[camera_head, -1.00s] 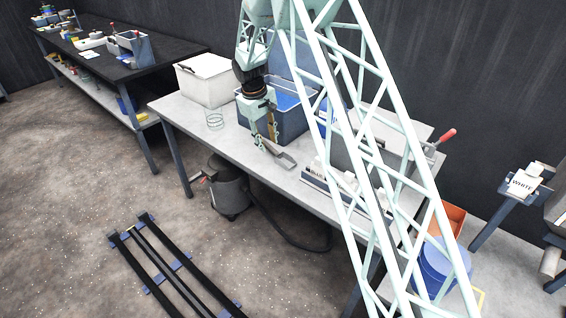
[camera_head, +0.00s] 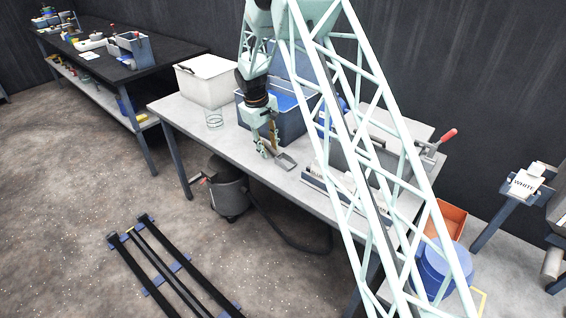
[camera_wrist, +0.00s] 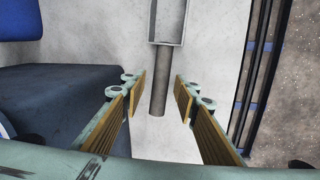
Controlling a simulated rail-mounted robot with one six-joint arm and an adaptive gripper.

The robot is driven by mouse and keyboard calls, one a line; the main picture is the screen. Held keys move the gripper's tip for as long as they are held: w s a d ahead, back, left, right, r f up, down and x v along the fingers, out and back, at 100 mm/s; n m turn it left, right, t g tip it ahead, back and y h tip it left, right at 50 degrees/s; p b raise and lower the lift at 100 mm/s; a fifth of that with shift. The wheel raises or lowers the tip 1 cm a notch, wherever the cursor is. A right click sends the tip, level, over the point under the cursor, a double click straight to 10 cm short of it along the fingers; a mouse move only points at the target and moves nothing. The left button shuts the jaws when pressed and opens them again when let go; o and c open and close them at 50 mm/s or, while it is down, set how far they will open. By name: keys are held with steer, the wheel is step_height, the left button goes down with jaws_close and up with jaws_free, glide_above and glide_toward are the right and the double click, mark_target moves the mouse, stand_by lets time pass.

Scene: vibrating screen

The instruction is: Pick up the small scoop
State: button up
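The small scoop (camera_head: 285,161) is a grey metal scoop lying on the light table near its front edge. In the wrist view its square pan (camera_wrist: 168,22) is at the top and its round handle runs down toward my gripper. My gripper (camera_head: 268,150) points down over the handle end. In the wrist view my gripper (camera_wrist: 160,95) is open, one finger on each side of the handle's end, with visible gaps on both sides. Whether the fingertips are level with the handle is hard to tell.
A blue-grey bin (camera_head: 290,122) stands close behind my gripper and fills the left of the wrist view. A labelled rack (camera_head: 322,188) stands to the right. The table's front edge is near.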

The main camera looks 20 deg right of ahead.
steer(key=c, duration=0.8)
steer(key=shift+c, duration=0.2)
steer(key=shift+r+p, duration=0.95)
steer(key=shift+r, duration=4.05)
